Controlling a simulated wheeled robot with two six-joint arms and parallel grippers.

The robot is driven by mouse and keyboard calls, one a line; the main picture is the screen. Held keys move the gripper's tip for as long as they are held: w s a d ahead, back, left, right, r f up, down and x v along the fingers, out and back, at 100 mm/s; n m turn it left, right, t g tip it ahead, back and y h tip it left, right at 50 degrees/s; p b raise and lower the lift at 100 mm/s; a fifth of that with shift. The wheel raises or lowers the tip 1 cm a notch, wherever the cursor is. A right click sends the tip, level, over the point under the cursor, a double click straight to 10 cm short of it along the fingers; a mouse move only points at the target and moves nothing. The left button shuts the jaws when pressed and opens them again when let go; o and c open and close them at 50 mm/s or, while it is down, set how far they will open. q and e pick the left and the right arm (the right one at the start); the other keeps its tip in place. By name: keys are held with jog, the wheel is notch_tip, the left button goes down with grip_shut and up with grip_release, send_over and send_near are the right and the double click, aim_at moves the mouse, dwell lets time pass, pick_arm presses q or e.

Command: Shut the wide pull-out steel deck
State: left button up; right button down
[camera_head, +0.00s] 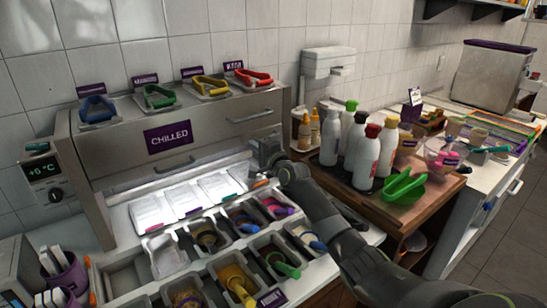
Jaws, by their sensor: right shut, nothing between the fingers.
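The chilled steel unit (168,136) stands against the tiled wall, with a purple CHILLED label on its front panel. A wide, brightly lit pale deck (122,192) shows out from under that panel, with several white pans on it. A bar handle (250,116) is on the panel at the right, and part of another shows lower down. My right gripper (263,151) is shut and empty at the right end of the unit's front, close to the deck's right side. I cannot tell whether it touches. My left gripper is out of view.
Several topping tubs (208,238) with coloured scoops fill the counter in front of the deck.

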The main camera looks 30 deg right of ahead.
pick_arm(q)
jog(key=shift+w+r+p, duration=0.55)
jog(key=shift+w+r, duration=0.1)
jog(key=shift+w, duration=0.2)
pick_arm(e)
jog(key=s, duration=0.7)
jog(key=shift+s+d+f, duration=0.2)
jog(key=shift+d+f, duration=0.05)
jog(key=shift+f, duration=0.1)
